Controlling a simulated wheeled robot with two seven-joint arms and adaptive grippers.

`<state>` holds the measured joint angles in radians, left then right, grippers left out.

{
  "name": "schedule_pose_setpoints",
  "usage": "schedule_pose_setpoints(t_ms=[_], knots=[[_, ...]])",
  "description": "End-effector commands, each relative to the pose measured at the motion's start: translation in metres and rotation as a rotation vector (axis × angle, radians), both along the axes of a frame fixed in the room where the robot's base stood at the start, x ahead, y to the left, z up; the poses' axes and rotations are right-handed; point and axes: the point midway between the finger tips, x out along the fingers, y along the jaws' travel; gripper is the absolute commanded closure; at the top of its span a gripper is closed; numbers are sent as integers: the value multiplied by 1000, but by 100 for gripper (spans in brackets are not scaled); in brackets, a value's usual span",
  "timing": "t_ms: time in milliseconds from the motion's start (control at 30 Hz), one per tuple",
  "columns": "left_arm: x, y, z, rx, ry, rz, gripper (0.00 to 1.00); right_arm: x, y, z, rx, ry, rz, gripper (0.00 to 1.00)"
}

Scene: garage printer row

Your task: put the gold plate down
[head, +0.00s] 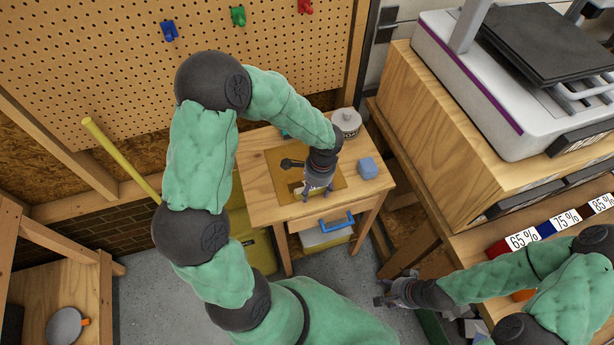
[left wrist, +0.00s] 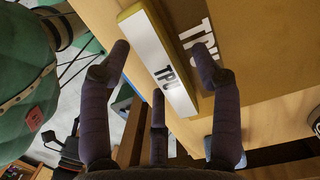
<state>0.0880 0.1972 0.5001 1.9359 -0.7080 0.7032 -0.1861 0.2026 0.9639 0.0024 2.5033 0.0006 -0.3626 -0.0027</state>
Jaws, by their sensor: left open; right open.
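The gold plate (head: 331,168) lies flat on the small wooden table (head: 258,192) under my left arm. In the left wrist view the plate (left wrist: 235,75) carries white TPU lettering. A yellow bar with a white TPU label (left wrist: 157,60) stands at its near edge; I cannot tell whether they are joined. My left gripper (head: 314,192) is open above the near part of the plate. Its fingers are spread around the bar, with gaps showing. My forearm and hand hide part of the plate. My right gripper (head: 384,292) is open and empty, low at the right, away from the table.
Below is a drawer with a blue handle (head: 335,222). A printer (head: 480,90) stands on a wooden cabinet at the right. Pegboard (head: 110,60) backs the table.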

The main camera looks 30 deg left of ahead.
Motion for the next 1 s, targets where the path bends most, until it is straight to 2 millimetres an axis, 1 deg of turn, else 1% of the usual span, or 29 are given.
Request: schedule_pose_setpoints(t_ms=[33,67,267,300,367,400,467,500,833,1000], knots=[[0,1,-5,0,-1,1,37,0,0,-3,0,0,0,42],[0,1,-6,0,-2,1,37,0,0,-3,0,0,0,42],[1,1,-5,0,-4,1,37,0,0,-2,0,0,0,42],[1,1,-5,0,-4,1,48,0,0,-2,0,0,0,42],[1,1,-5,0,-4,1,65,0,0,-1,0,0,0,42],[1,1,-5,0,-3,1,76,0,0,-2,0,0,0,42],[1,1,-5,0,-3,1,93,0,0,-2,0,0,0,42],[0,1,-5,0,-3,1,100,0,0,-2,0,0,0,42],[1,1,-4,0,-3,1,100,0,0,-1,0,0,0,42],[1,1,4,0,-3,1,100,0,0,3,0,0,0,42]])
